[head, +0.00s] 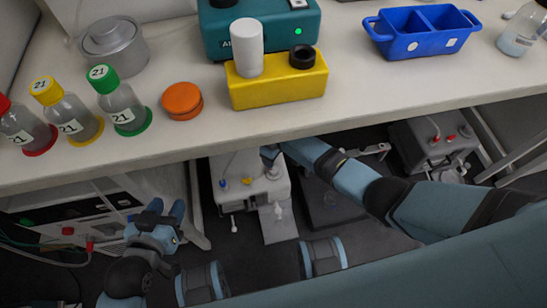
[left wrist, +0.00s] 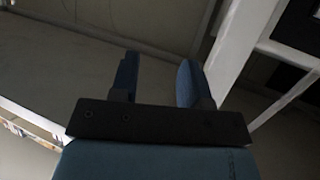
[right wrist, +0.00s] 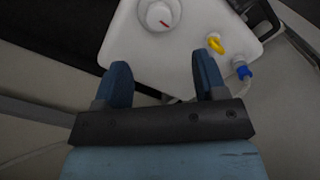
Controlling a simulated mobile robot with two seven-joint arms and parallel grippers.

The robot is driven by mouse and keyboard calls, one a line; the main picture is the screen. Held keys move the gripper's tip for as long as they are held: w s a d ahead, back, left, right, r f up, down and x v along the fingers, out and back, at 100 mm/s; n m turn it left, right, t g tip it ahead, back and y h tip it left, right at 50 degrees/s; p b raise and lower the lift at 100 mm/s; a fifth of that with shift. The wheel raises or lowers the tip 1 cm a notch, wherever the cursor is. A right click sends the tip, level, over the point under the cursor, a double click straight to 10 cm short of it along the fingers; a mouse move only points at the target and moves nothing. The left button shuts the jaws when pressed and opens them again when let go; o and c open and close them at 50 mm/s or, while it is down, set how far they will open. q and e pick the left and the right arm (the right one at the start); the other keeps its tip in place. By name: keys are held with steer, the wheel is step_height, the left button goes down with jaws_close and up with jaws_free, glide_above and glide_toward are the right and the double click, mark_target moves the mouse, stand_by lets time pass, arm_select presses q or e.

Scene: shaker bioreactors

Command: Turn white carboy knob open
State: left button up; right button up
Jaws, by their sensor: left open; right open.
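The white carboy (head: 236,166) stands under the bench in the head view, with a blue and a yellow fitting on its top. In the right wrist view the carboy top (right wrist: 185,62) shows a round white knob (right wrist: 158,14) with a red mark, at the upper edge of the picture. My right gripper (right wrist: 160,65) is open and empty over the carboy, with the knob ahead of its fingertips and apart from them. In the head view the right gripper (head: 270,155) is partly hidden by the bench edge. My left gripper (head: 166,207) is open and empty at the lower left.
The bench top (head: 380,95) overhangs the carboy and holds bottles, a yellow block (head: 280,88) and a blue bin (head: 422,45). Equipment with tubing (head: 70,230) is at the lower left.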

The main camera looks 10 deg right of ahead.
steer(key=shift+r+p, duration=0.4)
steer(key=shift+r, duration=1.1)
